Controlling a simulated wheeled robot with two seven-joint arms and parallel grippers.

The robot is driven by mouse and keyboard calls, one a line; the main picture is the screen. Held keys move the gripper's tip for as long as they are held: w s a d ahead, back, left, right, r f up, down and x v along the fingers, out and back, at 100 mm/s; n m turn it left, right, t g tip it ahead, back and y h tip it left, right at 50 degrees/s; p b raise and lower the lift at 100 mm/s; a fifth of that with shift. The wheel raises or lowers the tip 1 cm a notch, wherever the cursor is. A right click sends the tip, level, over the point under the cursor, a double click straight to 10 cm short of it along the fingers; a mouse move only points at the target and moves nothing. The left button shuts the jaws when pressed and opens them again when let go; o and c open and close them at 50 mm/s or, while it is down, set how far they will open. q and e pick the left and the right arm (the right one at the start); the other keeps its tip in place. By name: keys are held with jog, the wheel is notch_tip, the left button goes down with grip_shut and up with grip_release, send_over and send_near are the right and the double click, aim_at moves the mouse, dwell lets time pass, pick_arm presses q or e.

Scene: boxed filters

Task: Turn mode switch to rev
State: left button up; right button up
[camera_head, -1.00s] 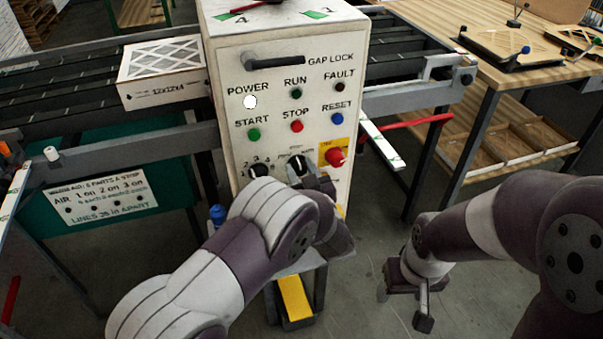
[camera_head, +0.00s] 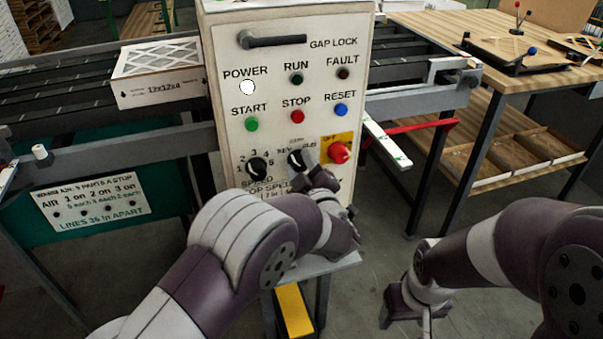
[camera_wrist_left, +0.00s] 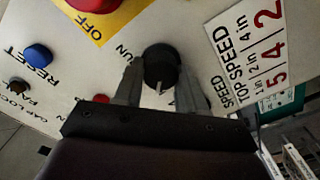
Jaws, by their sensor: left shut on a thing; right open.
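The mode switch (camera_head: 296,160) is a black round knob on the white control panel (camera_head: 222,150), between the labels REV and RUN. My left gripper (camera_head: 308,172) is at the knob and partly covers it in the head view. In the left wrist view the two fingers (camera_wrist_left: 157,90) stand on either side of the knob (camera_wrist_left: 161,62), shut on it. A pale mark shows on the knob, but I cannot tell which setting it points to. My right gripper (camera_head: 408,315) hangs open and empty at lower right, partly cut off.
The red emergency knob (camera_head: 339,152) on its yellow plate is just right of the mode switch. The black speed knob (camera_head: 257,169) is to its left. Start, stop and reset buttons sit above. A boxed filter (camera_head: 160,72) lies on the conveyor at left.

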dwell(0.3)
pick_arm(q)
jog(key=o, duration=1)
jog(key=shift+o, duration=0.2)
jog(key=b+v, duration=0.1)
jog(key=v, duration=1.1)
jog(key=shift+s, duration=0.35)
jog(key=shift+d, duration=0.1)
